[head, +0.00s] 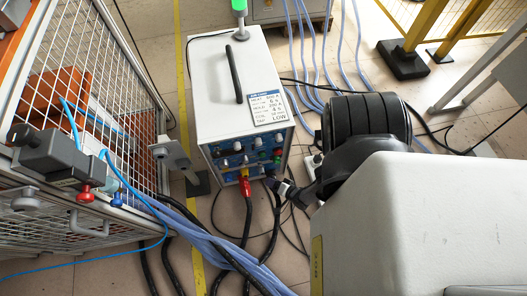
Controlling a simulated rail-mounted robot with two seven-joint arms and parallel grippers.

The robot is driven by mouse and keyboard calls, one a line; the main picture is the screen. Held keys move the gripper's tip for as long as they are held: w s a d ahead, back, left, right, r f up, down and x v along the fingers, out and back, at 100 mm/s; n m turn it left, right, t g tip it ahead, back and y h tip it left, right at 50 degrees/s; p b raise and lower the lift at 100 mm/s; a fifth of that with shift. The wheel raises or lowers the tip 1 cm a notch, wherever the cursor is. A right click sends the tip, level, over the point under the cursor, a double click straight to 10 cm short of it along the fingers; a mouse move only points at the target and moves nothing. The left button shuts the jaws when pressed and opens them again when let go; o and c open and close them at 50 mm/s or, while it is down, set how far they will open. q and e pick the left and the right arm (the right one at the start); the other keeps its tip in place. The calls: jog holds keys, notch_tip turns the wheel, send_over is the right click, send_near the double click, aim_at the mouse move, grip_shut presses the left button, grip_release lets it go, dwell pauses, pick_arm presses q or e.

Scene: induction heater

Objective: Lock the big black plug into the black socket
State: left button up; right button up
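The heater (239,85) is a pale box with a blue front panel, standing on the floor at the centre. A big black plug (270,182) with a thick black cable is at the lower right of the panel, at the black socket, which is hidden. I cannot tell how far in it sits or how it is turned. My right gripper (284,188) reaches in from the right, with its fingertips at this plug. The fingers are small and dark, so I cannot tell whether they are closed on it. My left gripper is not in view.
A red plug (244,187) with a black cable (247,222) is beside the black plug. A mesh cage (110,75) with grey fittings stands at left. Blue-grey hoses (222,252) cross the floor below. A yellow frame (425,22) stands at the upper right.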

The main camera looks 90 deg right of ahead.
jog(key=shift+o, duration=0.9)
